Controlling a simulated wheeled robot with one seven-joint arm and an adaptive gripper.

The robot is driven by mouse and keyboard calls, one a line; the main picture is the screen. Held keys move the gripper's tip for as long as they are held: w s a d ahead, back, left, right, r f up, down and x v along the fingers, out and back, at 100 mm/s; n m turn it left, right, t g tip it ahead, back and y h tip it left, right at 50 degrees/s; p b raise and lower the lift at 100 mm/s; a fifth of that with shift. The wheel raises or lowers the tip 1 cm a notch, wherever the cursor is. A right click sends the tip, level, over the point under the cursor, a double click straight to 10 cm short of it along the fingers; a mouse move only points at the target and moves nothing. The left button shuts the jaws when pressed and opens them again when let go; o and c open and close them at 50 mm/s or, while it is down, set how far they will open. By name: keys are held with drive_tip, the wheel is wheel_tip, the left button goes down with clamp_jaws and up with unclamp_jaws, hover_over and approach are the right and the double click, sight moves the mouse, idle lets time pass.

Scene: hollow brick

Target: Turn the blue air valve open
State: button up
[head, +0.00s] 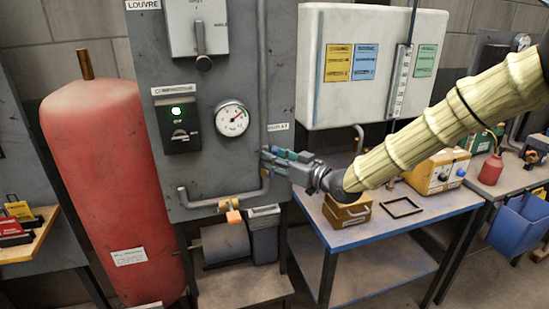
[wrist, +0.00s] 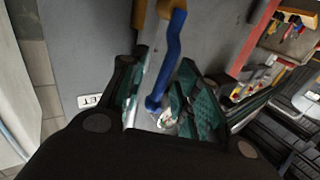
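The blue air valve shows in the wrist view as a bent blue lever (wrist: 173,48) running down from a brass-coloured body (wrist: 148,14) at the top. Its lower end reaches between the fingers of my gripper (wrist: 158,103), which are spread to either side of it. I see a gap beside the lever, so the fingers do not look closed on it. In the head view my gripper (head: 272,160) is at the right edge of the grey panel, by the vertical pipe (head: 262,80) and just below the outlet label (head: 279,127). There the gripper mostly hides the valve.
The grey panel (head: 190,80) carries a round gauge (head: 231,118), a compressor switch box (head: 178,125) with a green light, and an orange-handled valve (head: 233,216) low down. A red tank (head: 110,190) stands left. A blue-topped bench (head: 365,232) with a wooden box is below my arm.

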drive_tip(key=shift+w+a, duration=0.1)
clamp_jaws()
idle(0.3)
drive_tip(key=shift+a+n+h, duration=0.45)
drive_tip(key=shift+n+h, duration=0.05)
drive_tip(key=shift+n, duration=0.2)
unclamp_jaws()
